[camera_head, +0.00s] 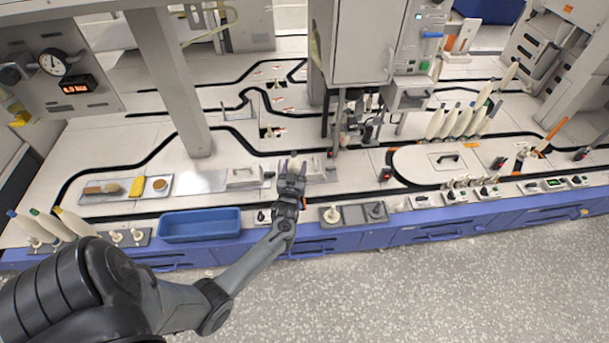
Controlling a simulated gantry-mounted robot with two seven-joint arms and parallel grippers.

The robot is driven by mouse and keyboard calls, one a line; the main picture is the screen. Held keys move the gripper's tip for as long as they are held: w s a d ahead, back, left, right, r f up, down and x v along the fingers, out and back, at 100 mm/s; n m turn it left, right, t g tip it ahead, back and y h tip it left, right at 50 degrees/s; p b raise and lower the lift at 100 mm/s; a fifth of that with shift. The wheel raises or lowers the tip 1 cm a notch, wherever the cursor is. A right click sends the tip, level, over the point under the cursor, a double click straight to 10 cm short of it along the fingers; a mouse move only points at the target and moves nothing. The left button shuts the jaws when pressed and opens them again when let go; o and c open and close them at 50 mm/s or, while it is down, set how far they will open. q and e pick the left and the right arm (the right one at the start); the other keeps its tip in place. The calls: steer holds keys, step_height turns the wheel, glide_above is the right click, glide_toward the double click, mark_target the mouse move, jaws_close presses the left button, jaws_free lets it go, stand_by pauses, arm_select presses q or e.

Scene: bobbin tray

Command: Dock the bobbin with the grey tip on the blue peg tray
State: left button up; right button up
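My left gripper (292,165) is over the middle of the bench, near its front edge. Its two fingers look spread apart, with a pale surface showing between them. Cream bobbins (459,122) stand leaning in a row at the right, with tips too small to read surely; none is clearly grey. Three more bobbins (50,224) lean at the far left, with blue, green and yellow tips. Beside them is a grey plate with short white pegs (126,238). I cannot make out a blue tray with pegs. My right gripper is not in view.
An empty blue bin (200,211) sits at the front edge. A metal tray (165,193) holds a yellow block and brown pieces. A grey post (172,90) and a machine cabinet (362,45) rise from the bench. A small plate (354,223) lies right of my gripper.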

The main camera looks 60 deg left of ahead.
arm_select(q)
steer(key=f+b, duration=0.4)
steer(key=a+f+b, duration=0.1)
steer(key=f+b, duration=0.1)
steer(key=f, duration=0.1)
stand_by(0.4)
steer(key=shift+r, duration=0.1)
stand_by(1.5)
steer(key=shift+f+b, duration=0.35)
steer(key=shift+f, duration=0.3)
stand_by(0.3)
steer(key=o, duration=0.8)
steer(key=shift+s+d, duration=0.1)
steer(key=shift+p+v, duration=3.2)
steer(key=shift+v, duration=2.25)
